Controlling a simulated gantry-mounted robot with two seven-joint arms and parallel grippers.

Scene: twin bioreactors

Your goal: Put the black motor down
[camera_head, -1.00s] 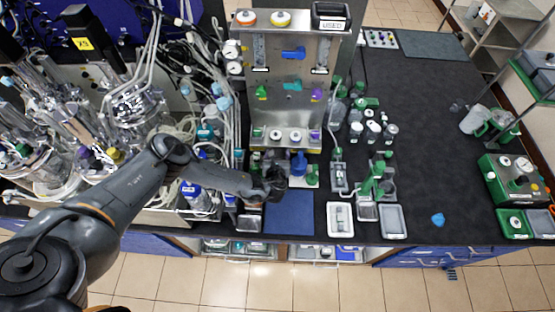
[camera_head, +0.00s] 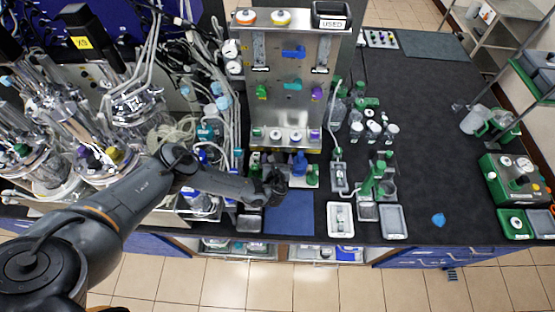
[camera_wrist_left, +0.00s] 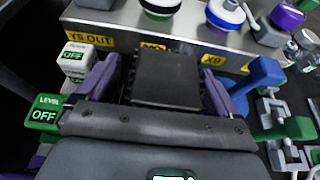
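My left gripper (camera_head: 275,190) is in front of the steel panel stand, near the left edge of the blue mat. In the left wrist view its two purple-grey fingers (camera_wrist_left: 162,88) stand on either side of a black block, which I take as the black motor (camera_wrist_left: 168,80). The gripper appears shut on it. In the head view the motor is a small dark shape that blends with the gripper, and its underside cannot be made out. Beyond it in the wrist view is a steel ledge with yellow labels (camera_wrist_left: 90,39). My right gripper is not in view.
A blue mat (camera_head: 290,214) lies at the bench's front edge. A small metal tray (camera_head: 250,223) is left of it; a white tray (camera_head: 340,219) and a grey tray (camera_head: 393,222) are right. Blue (camera_wrist_left: 264,78) and green (camera_wrist_left: 288,130) parts stand close right of the gripper.

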